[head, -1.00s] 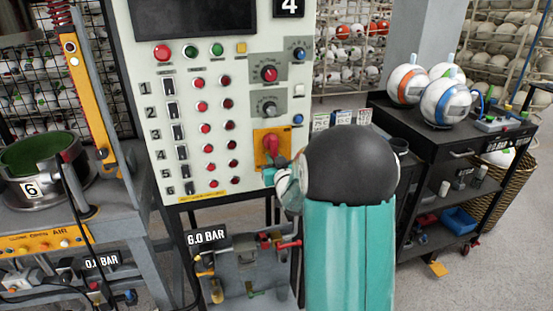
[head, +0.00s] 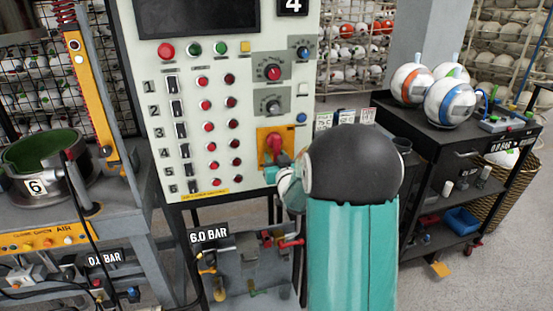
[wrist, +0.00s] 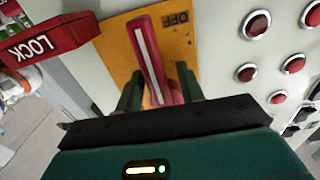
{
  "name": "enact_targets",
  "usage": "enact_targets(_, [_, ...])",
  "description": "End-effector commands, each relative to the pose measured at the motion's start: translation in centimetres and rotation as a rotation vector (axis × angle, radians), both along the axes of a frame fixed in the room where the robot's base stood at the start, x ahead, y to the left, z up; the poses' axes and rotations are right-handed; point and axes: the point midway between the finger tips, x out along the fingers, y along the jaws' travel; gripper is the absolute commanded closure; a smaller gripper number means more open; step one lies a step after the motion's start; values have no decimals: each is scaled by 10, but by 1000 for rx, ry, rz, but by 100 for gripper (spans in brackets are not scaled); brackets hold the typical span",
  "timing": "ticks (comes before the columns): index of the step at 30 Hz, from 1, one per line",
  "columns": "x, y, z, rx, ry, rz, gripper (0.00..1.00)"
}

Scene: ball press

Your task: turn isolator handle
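The isolator handle (head: 275,145) is red and sits on an orange plate (head: 262,134) at the lower right of the control panel. In the wrist view the handle (wrist: 147,52) has a white stripe and leans slightly, its top toward the left. An OFF label (wrist: 178,20) is on the plate (wrist: 118,45) to its right. My gripper (wrist: 160,88) has its two dark green fingers apart, one on each side of the handle's near end. A strip of orange shows between the handle and the right finger. In the head view my arm partly hides the gripper (head: 279,166).
A red LOCK tab (wrist: 45,42) sticks out left of the plate. Red buttons (wrist: 255,24) are to the right. A black cart (head: 440,150) with balls stands right of my arm; a bench with a pot (head: 38,180) is at left. Pipework (head: 250,250) lies below the panel.

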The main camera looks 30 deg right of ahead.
Motion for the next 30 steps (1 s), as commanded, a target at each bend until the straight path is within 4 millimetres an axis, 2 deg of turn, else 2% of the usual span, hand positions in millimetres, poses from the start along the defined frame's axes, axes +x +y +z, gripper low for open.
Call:
enact_targets(4, [-6,1,0,-1,1,-1,62])
enact_targets(8, [-23,6,0,-1,1,-1,62])
enact_targets(21, [-112,32,1,0,-1,-1,62])
enact_targets(25, [-127,37,0,0,-1,0,62])
enact_targets(30, [-133,39,0,1,0,0,62])
